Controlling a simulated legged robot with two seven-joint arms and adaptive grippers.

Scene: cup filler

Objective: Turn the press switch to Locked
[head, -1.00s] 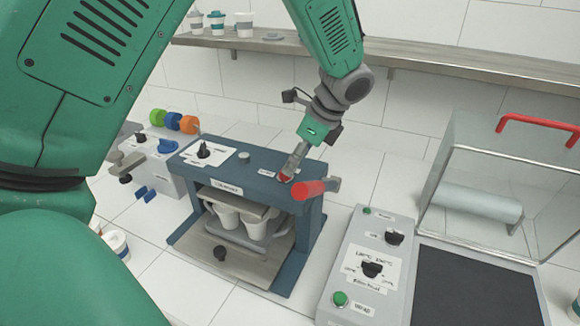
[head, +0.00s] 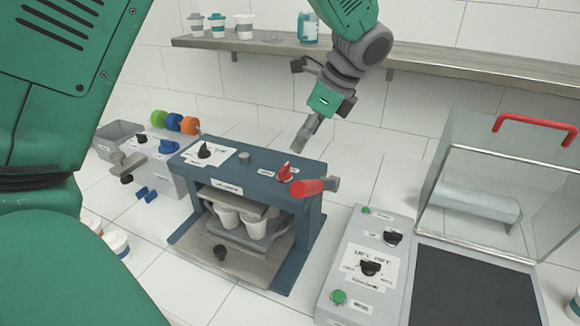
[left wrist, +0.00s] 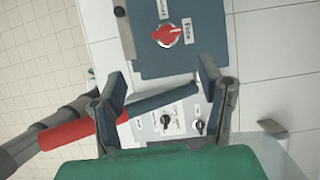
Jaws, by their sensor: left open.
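The blue press (head: 250,170) stands on the counter in the middle of the head view, with cups inside. Its red switch (head: 285,171) is on the right of the top, between two small labels. In the left wrist view the red switch (left wrist: 166,35) shows ahead of the fingertips, with a label reading "Free" at its right; the other label is not legible. I cannot tell for sure which label it points to. My left gripper (head: 303,146) is above and behind the switch, apart from it. Its fingers (left wrist: 160,76) are open and empty. My right gripper is not in view.
The press's red handle (head: 308,187) sticks out near the switch. A grey control box (head: 365,262) and a clear-covered machine (head: 490,190) stand at the right. A shelf (head: 440,75) with cups runs behind. White counter lies between press and control box.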

